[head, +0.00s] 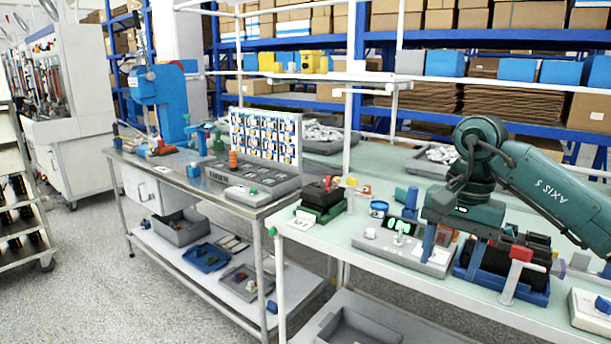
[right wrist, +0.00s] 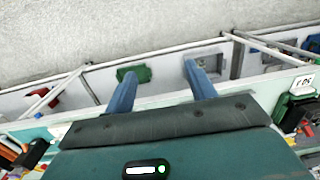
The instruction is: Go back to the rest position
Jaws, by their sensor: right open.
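My right gripper (head: 447,245) hangs over the right-hand table in the head view, at the end of my teal arm coming in from the right. Its blue fingers point down near a grey device with a display (head: 404,246). In the right wrist view the two fingers of my right gripper (right wrist: 161,82) stand well apart with nothing between them. I cannot tell the exact gap between the fingertips and the things on the table. My left gripper is not in view.
The right-hand table (head: 335,236) holds a dark block in a blue cradle (head: 505,270), a red-handled white tool (head: 517,274), a green-based device (head: 320,203) and a blue-banded cup (head: 378,209). A second bench (head: 155,165) stands left. Open floor (head: 100,290) lies at lower left.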

